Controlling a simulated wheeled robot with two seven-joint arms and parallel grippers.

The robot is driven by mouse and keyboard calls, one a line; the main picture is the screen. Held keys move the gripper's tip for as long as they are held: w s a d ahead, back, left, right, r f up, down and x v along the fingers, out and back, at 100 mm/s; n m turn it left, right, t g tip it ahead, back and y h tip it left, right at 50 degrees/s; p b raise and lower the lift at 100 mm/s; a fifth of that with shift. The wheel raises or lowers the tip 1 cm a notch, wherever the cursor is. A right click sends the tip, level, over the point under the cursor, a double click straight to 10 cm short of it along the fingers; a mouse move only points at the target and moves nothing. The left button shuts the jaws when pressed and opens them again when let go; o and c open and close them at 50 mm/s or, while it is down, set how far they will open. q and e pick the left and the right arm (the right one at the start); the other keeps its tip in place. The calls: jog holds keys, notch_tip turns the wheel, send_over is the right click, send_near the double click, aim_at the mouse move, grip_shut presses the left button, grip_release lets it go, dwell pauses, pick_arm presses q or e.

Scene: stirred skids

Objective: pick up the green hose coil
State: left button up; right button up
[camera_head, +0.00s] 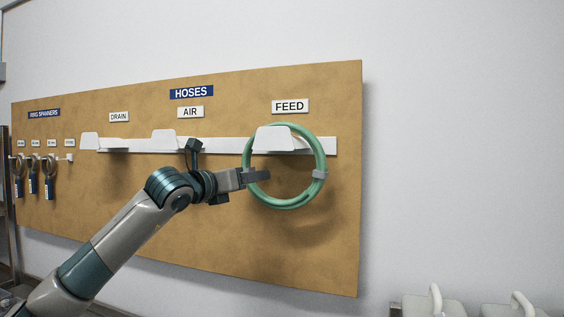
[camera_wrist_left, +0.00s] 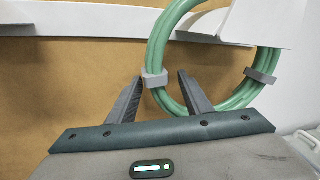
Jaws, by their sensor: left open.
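The green hose coil (camera_head: 322,151) hangs on the white holder under the FEED label, with a grey clip on its left side and another on its right. My left gripper (camera_head: 258,176) is at the coil's left side in the head view. In the left wrist view the coil (camera_wrist_left: 158,45) comes down between the two open fingers of my left gripper (camera_wrist_left: 155,92). The near grey clip (camera_wrist_left: 154,79) shows between the fingertips, closer to the left one. I cannot tell whether either finger touches the coil. My right gripper is not in view.
The brown board (camera_head: 150,245) carries a white rail (camera_head: 225,146) with holders under the DRAIN (camera_head: 119,117) and AIR (camera_head: 190,112) labels, both without a coil. Ring spanners (camera_head: 33,175) hang at the far left. White containers (camera_head: 433,303) stand at the lower right.

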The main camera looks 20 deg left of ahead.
pick_arm(q)
jog(key=shift+w, duration=0.15)
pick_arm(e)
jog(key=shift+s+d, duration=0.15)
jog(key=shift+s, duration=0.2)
pick_arm(q)
grip_shut()
jog(key=shift+r, duration=0.15)
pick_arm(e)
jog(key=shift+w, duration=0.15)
